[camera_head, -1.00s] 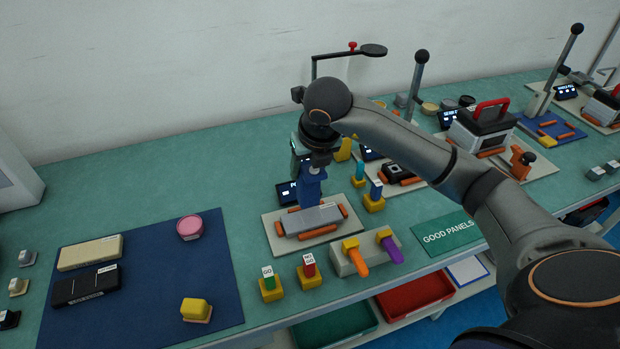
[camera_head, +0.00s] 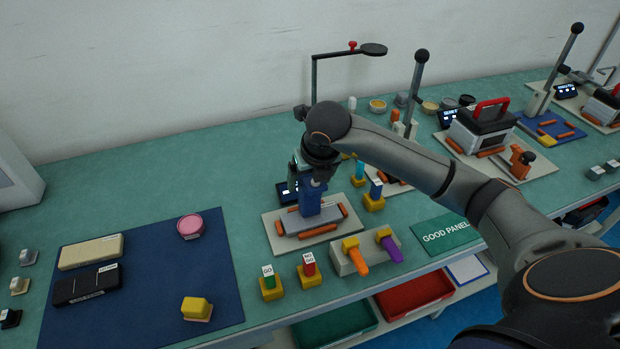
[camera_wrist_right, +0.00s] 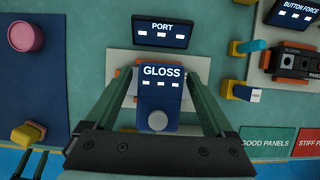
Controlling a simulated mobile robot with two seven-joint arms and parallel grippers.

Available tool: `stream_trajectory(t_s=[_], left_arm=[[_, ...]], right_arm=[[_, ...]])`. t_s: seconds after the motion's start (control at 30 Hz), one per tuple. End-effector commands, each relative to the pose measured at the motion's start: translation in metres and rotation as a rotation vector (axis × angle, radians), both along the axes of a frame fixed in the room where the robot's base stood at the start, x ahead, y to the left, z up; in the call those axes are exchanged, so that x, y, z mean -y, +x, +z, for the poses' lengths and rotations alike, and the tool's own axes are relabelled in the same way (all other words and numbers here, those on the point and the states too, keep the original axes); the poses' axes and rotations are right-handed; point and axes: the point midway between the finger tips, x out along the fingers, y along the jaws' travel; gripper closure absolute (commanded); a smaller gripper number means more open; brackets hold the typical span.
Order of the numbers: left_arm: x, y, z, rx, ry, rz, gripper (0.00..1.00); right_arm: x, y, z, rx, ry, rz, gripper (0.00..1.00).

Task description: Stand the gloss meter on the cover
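The gloss meter (camera_head: 309,200) is a blue block, upright on the grey cover (camera_head: 333,217). In the right wrist view its top face, marked GLOSS (camera_wrist_right: 160,90), shows a small screen and a round grey knob. The cover lies on a cream base plate (camera_head: 271,239) between orange blocks. My right gripper (camera_head: 309,182) is directly above and around the meter. In the right wrist view its fingers (camera_wrist_right: 160,80) stand on both sides of the meter, with narrow gaps visible. The meter hides the middle of the cover. My left gripper is not in view.
A PORT display (camera_wrist_right: 165,33) stands just behind the base plate. Yellow-based GO (camera_head: 271,288) and NO GO (camera_head: 309,277) pieces and a grey block with orange and purple handles (camera_head: 345,264) stand in front. A blue mat (camera_head: 150,290) lies left, with bare bench between.

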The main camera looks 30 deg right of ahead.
Motion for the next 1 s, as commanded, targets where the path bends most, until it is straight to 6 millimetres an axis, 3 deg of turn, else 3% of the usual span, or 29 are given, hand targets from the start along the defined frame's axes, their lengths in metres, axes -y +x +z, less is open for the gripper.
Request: stream_trajectory(t_s=[0.37,0.8,1.0], left_arm=[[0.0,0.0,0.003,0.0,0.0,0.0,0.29],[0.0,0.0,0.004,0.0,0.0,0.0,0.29],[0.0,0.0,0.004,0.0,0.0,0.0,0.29]], right_arm=[[0.0,-0.002,0.011,0.003,-0.001,0.0,0.13],[-0.009,-0.035,0.094,0.005,-0.001,0.0,0.13],[-0.01,-0.043,0.112,0.001,0.0,-0.001,0.13]])
